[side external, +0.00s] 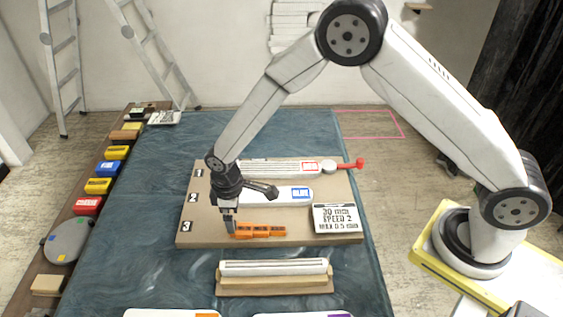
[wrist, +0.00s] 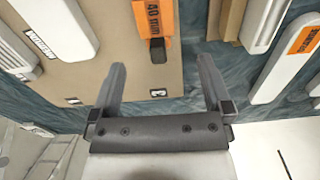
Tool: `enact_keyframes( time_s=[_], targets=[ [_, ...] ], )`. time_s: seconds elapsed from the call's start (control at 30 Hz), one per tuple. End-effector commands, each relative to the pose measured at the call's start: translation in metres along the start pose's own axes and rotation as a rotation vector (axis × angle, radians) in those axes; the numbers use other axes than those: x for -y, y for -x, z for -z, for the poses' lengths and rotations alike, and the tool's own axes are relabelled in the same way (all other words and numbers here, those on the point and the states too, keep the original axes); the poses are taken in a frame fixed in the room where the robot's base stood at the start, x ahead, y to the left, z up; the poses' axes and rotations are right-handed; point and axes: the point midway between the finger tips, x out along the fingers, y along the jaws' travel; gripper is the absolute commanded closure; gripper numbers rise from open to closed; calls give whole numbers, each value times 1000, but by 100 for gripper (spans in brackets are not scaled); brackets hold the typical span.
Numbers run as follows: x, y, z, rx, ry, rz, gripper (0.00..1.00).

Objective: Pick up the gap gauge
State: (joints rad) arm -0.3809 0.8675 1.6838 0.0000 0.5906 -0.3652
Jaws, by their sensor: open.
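An orange bar marked "40 mm" (wrist: 150,16), which looks like the gap gauge, lies flat on the brown board (side external: 338,187). It also shows in the side view as an orange bar (side external: 261,231) near the board's front edge, by the "3" mark. Its dark end (wrist: 157,52) points towards my gripper. My gripper (wrist: 162,65) is open and empty, with a finger on each side of that dark end's line. In the side view my gripper (side external: 230,227) points down at the bar's left end. Whether the fingers touch it is unclear.
A white bar (side external: 274,267) rests on a beige stand in front. Coloured blocks line the left edge.

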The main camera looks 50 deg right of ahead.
Motion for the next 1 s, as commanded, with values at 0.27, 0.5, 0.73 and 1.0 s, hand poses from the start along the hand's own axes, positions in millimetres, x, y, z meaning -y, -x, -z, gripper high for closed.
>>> enact_keyframes(
  time_s=[0.27,0.5,0.73,1.0],
  targets=[
    [0,-6,0,0,-1,0,0],
    [-2,-20,-1,1,-1,0,0],
    [-3,-45,-1,0,-1,0,0],
    [-3,-57,0,-2,-1,-1,0]
  ],
)
